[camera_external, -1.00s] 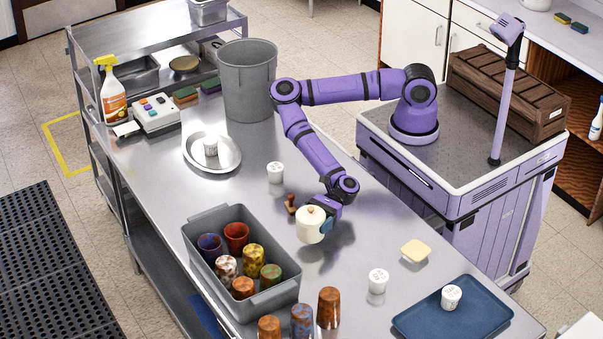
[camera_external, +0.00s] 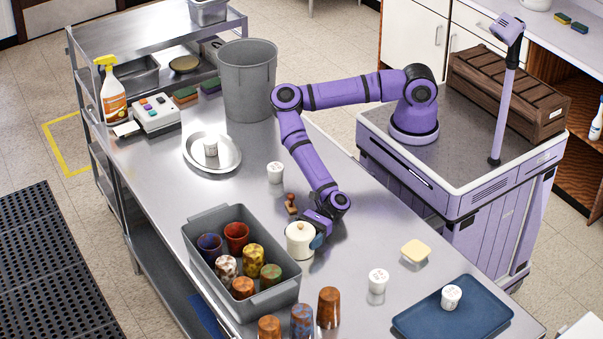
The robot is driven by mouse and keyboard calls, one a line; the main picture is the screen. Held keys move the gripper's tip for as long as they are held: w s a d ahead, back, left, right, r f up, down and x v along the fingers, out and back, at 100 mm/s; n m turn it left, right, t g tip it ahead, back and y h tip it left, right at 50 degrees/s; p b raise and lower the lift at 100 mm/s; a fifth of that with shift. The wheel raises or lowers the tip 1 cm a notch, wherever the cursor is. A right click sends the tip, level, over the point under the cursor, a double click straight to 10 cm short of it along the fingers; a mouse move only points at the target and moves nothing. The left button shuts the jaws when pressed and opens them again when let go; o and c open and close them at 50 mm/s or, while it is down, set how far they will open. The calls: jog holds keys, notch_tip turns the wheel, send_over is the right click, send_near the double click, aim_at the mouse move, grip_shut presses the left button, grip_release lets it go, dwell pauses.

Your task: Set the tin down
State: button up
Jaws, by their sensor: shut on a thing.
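The tin (camera_external: 299,240) is a cream, round container with a lid and a small knob on top. It is upright at the counter's middle, just right of the grey bin of cups. My gripper (camera_external: 315,232) is shut on it from its right and far side, with a blue pad showing at its right. The tin's base looks at or very near the steel counter (camera_external: 345,262); I cannot tell for sure whether it touches.
A grey bin (camera_external: 272,298) with several coloured cups is close at left. A wooden-handled stamp (camera_external: 290,205) stands just behind the tin. White cups (camera_external: 377,281), a yellow sponge-like block (camera_external: 414,251) and a blue tray (camera_external: 425,320) lie to the right. Bare counter lies between.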

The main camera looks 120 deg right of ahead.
jog(key=o, duration=1)
jog(key=shift+f, duration=0.1)
jog(key=v, duration=1.2)
